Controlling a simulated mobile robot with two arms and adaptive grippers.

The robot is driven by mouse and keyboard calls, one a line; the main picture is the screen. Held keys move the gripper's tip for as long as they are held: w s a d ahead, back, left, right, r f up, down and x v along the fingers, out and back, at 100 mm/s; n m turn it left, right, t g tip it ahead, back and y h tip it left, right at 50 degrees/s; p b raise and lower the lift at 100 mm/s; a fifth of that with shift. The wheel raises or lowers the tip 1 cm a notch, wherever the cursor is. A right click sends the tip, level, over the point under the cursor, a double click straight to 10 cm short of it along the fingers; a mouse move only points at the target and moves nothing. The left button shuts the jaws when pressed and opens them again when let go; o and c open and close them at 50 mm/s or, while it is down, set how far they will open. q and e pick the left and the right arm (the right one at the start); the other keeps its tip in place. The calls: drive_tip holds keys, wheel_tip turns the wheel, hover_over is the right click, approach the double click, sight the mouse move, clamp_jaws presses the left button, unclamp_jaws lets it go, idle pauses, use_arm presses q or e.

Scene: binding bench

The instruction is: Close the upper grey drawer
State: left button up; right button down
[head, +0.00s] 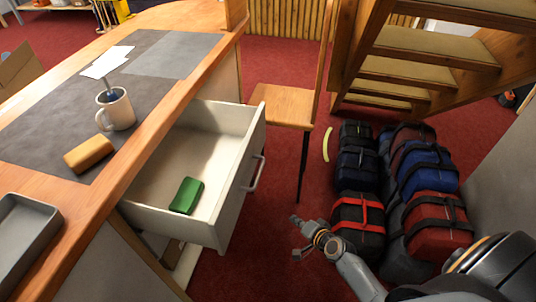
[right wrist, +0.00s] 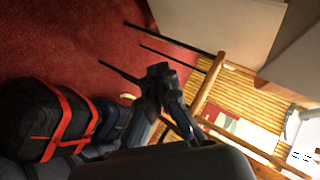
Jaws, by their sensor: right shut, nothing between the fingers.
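The upper grey drawer (head: 242,184) is pulled well out of the desk in the head view, its pale front and bar handle (head: 254,174) facing right. A green block (head: 187,195) lies on its floor. My right gripper (head: 303,238) is shut and empty, in front of the drawer, lower right of the handle and apart from it. In the right wrist view the dark fingers (right wrist: 161,78) show with nothing held, and a handle-like pale bar (right wrist: 290,126) is at the right edge. My left gripper is not in view.
The desk top (head: 165,82) carries a mug (head: 117,112), a tan block (head: 89,154) and a grey tray (head: 22,232). A chair (head: 286,106) stands just beyond the drawer. Several bags (head: 432,222) lie to the right below wooden stairs (head: 425,66). Red floor lies between drawer and bags.

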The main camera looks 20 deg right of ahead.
sight(262, 132)
drive_tip(key=w+d+r+m+t+b, duration=0.2)
drive_tip(key=w+r+m+t, duration=0.15)
drive_tip(key=r, duration=0.65)
drive_tip(key=w+d+r+m+t+b, duration=0.1)
drive_tip(key=w+r+m+t+b, duration=0.2)
drive_tip(key=r, duration=0.7)
drive_tip(key=shift+n+y, duration=0.4)
drive_tip(key=shift+n, duration=0.25)
drive_tip(key=w+a+p, duration=0.1)
drive_tip(key=w, duration=0.3)
drive_tip(key=w+a, duration=0.1)
drive_tip(key=w, duration=0.3)
drive_tip(key=w+a+p, duration=0.1)
drive_tip(key=w, duration=0.4)
drive_tip(key=shift+w+a+r+p, duration=0.1)
drive_tip(key=shift+a+r+p, duration=0.15)
drive_tip(key=shift+r+p, duration=0.1)
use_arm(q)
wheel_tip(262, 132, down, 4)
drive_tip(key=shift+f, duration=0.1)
use_arm(e)
drive_tip(key=shift+w+a+f, duration=0.15)
drive_tip(key=shift+a, duration=0.1)
drive_tip(key=shift+a, duration=0.1)
